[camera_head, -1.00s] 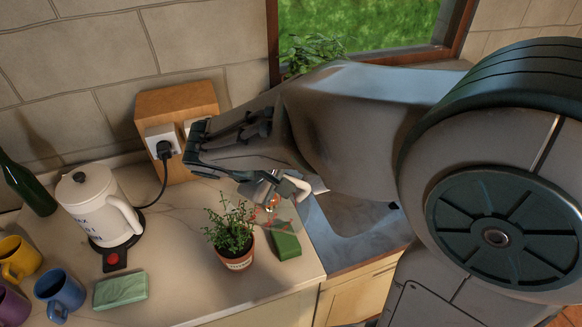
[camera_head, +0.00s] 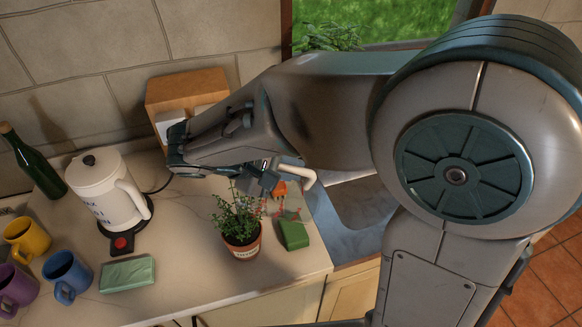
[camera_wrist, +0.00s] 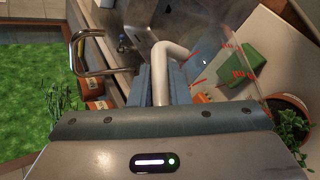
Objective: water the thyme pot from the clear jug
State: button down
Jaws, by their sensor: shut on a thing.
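The thyme (camera_head: 238,215) grows in a small terracotta pot (camera_head: 241,250) with a pale label, upright near the counter's front edge. In the wrist view the pot (camera_wrist: 286,108) is at the right edge. My gripper (camera_head: 268,180) is just behind and right of the plant, shut on the pale tubular handle (camera_head: 302,172) of the clear jug. The handle also shows between the fingers in the wrist view (camera_wrist: 162,85). The jug's see-through body with red markings (camera_wrist: 225,77) is faint; its tilt and water level cannot be made out.
A green block (camera_head: 294,235) lies right of the pot, near the sink (camera_head: 350,210). A white kettle (camera_head: 105,195), pale green block (camera_head: 127,275), blue mug (camera_head: 67,275), yellow mug (camera_head: 27,238) and green bottle (camera_head: 35,165) stand left. A wooden socket box (camera_head: 185,90) is behind my wrist.

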jog(key=shift+a, duration=0.25)
dwell(0.4)
jog(key=shift+d+r, duration=0.2)
jog(key=shift+d, duration=0.15)
jog(key=shift+d+f+y, duration=0.1)
jog(key=shift+d+y, duration=0.05)
jog(key=shift+y, duration=0.15)
jog(key=shift+d+y+p, duration=0.3)
jog(key=shift+d+y, duration=0.2)
jog(key=shift+d+m+y+p, duration=0.35)
jog(key=shift+d+y, duration=0.1)
jog(key=shift+y, duration=0.15)
jog(key=shift+a, duration=0.1)
